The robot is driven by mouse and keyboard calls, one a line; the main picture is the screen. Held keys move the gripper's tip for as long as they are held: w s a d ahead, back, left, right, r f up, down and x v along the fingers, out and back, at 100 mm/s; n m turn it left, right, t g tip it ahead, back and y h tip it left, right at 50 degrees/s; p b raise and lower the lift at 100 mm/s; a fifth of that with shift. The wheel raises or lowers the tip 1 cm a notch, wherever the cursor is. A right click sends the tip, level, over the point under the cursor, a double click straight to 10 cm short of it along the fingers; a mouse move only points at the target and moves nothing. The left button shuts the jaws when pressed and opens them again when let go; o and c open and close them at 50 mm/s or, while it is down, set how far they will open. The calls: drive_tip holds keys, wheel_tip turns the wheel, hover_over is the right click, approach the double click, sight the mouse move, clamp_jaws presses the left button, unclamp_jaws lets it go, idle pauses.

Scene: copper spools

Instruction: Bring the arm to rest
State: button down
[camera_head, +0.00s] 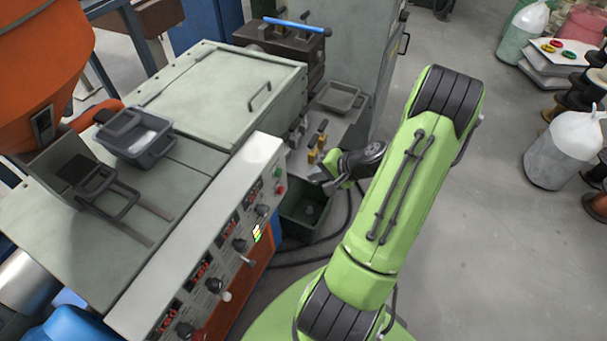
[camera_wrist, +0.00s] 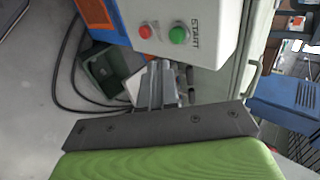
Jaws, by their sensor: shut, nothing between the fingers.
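My green arm (camera_head: 405,190) rises at the right of the machine in the head view and bends over at the top. My gripper (camera_head: 326,180) hangs beside the machine's front panel, above and near a dark green bin. In the wrist view my gripper (camera_wrist: 157,88) shows its grey fingers close together, shut with nothing between them. The fingertips point toward the machine's side, below the red and green buttons. The part of the gripper nearest the wrist is partly hidden by the arm in the head view.
The control panel (camera_head: 205,245) with knobs stands close left of my gripper. The dark green bin (camera_head: 303,213) is on the floor, also in the wrist view (camera_wrist: 104,68). A grey tray (camera_head: 338,97) lies on the machine's end. Cables run on the floor. Open floor lies at right.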

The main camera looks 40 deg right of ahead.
drive_tip(key=shift+v, duration=0.95)
drive_tip(key=a+r+n+g+h, duration=0.2)
drive_tip(key=a+r+n+g, duration=0.3)
drive_tip(key=a+r+n, duration=0.8)
drive_tip(key=s+a+r+n+t+h, duration=0.1)
drive_tip(key=s+a+r, duration=0.7)
drive_tip(key=s+a, duration=0.2)
drive_tip(key=shift+s+a+r+t, duration=0.3)
drive_tip(key=shift+s+a, duration=0.1)
drive_tip(key=shift+a, duration=0.6)
